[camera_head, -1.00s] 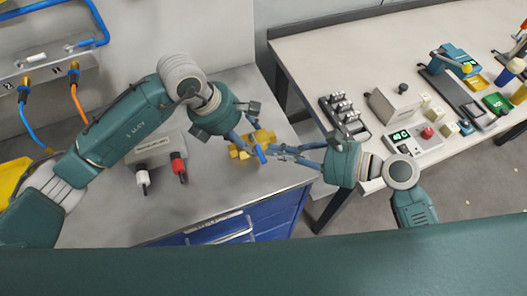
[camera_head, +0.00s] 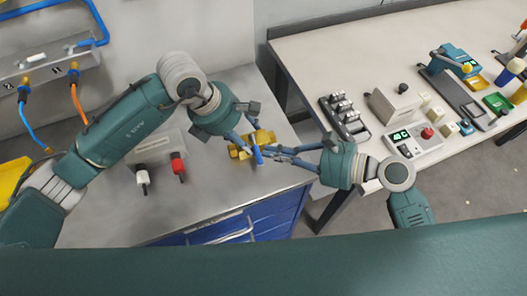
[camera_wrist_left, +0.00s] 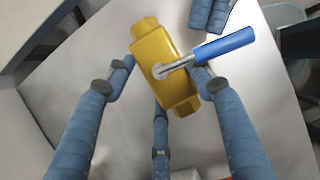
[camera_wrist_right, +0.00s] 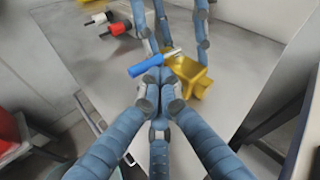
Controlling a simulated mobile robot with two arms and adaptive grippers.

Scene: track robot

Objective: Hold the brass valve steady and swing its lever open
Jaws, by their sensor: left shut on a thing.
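The brass valve (camera_head: 263,136) is a yellow body lying on the grey metal worktop. A metal lever with a blue handle (camera_wrist_left: 225,43) sits on top of it and points roughly across the body in the left wrist view. My left gripper (camera_wrist_left: 162,72) is shut on the valve body, with fingers on both sides. My right gripper (camera_wrist_right: 157,82) has its fingertips drawn together close to the blue handle, which lies across just beyond them in the right wrist view. I cannot tell whether they touch it. The fingers partly hide the valve in the head view.
A grey block with a white and a red plug (camera_head: 178,166) stands left of the valve. Blue drawers (camera_head: 225,232) lie under the worktop's front edge. A gap separates it from the white table (camera_head: 310,60) with several devices. A hose panel (camera_head: 45,68) is at far left.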

